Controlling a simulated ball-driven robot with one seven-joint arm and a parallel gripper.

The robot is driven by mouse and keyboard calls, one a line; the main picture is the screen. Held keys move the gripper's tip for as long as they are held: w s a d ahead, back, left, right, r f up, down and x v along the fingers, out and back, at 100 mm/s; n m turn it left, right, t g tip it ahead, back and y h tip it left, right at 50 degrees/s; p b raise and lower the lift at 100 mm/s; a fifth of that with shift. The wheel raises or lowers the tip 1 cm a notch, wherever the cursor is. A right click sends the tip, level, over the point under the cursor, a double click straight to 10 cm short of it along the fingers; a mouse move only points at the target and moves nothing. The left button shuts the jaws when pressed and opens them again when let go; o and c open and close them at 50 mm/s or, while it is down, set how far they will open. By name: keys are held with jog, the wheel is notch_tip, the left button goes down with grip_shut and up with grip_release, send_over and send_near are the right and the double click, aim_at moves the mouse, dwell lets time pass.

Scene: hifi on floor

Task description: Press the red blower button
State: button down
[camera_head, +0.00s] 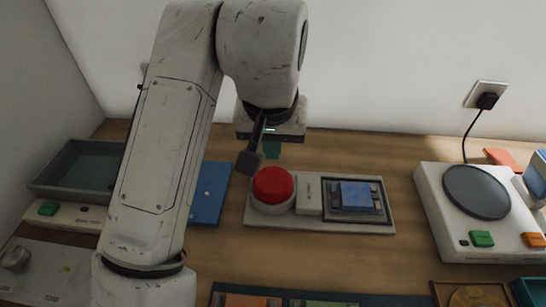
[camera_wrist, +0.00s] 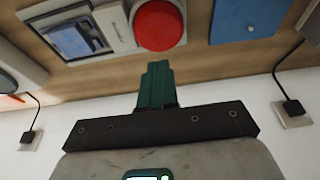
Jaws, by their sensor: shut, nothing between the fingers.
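The red button (camera_head: 272,184) is a round dome on a pale ring at the left end of a grey panel (camera_head: 345,228). It also shows at the top of the wrist view (camera_wrist: 158,25). My gripper (camera_head: 272,151) is shut and empty, with its green fingers together. In the head view it hangs just beyond and above the button. In the wrist view the fingertips (camera_wrist: 158,66) point toward the button, with a visible gap in the picture. I cannot tell the exact distance. My arm covers part of the bench to the left of the button.
A blue block (camera_head: 356,195) sits in a dark frame on the panel's right side. A blue plate (camera_head: 208,195) lies left of the panel, and a grey tray (camera_head: 75,168) stands further left. A white device with a round plate (camera_head: 477,192) stands right. The white wall is close behind.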

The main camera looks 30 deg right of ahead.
jog(key=shift+v, duration=2.1)
